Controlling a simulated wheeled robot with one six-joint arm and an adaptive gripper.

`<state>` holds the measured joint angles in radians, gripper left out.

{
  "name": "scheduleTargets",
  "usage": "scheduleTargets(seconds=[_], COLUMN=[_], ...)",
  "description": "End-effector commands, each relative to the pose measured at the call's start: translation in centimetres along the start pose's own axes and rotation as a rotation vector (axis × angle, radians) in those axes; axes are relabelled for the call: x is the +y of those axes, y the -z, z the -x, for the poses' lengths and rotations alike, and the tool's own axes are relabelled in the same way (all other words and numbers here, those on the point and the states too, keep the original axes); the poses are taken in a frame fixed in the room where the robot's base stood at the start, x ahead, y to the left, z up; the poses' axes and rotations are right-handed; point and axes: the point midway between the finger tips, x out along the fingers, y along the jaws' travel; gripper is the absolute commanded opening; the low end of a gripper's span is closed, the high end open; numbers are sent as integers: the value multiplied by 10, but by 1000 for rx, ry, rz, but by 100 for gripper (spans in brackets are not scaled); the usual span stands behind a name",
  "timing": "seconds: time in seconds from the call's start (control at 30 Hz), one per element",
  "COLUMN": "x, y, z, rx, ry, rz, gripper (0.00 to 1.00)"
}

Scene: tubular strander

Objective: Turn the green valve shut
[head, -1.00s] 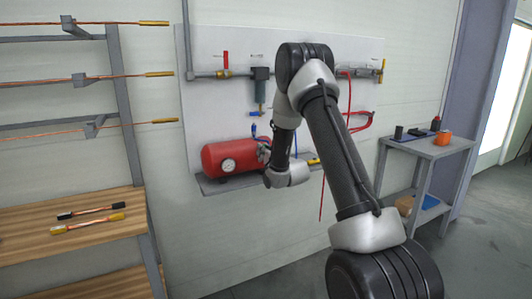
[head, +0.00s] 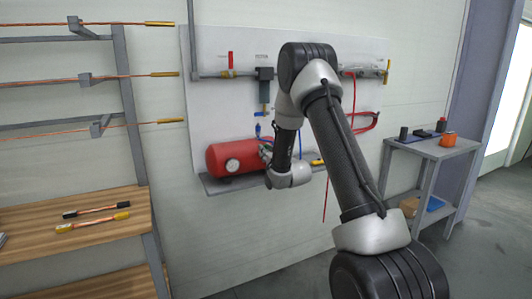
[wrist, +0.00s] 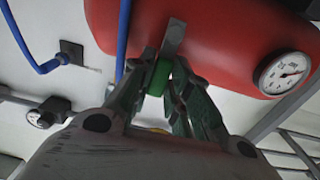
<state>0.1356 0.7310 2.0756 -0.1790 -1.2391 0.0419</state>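The green valve (wrist: 160,78) shows in the wrist view as a green grip on a grey metal lever (wrist: 173,38), just under the red tank. My gripper (wrist: 158,88) has its fingers drawn in on both sides of the green grip and appears shut on it. The fingers cover part of the grip. In the head view, my gripper (head: 266,152) is at the right end of the red tank (head: 232,157). The valve is too small and too hidden there to make out.
A pressure gauge (wrist: 286,73) is on the tank, and a blue hose (wrist: 123,40) runs close beside my fingers. The tank sits on a grey shelf (head: 235,185) against a panel. A wooden bench (head: 75,230) stands left and a grey side table (head: 432,150) right.

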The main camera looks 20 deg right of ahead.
Motion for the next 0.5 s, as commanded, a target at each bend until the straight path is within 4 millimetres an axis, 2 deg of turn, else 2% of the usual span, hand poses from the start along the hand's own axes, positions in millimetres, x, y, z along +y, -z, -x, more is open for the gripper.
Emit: scheduleTargets(seconds=[0.03, 0.1, 0.37, 0.5], x=[0, 0, 0, 0], y=[0, 0, 0, 0], z=[0, 0, 0, 9], rx=[-1, 0, 1, -1], ry=[1, 1, 1, 0], rz=[0, -1, -1, -2], gripper=[31, 38, 38, 38])
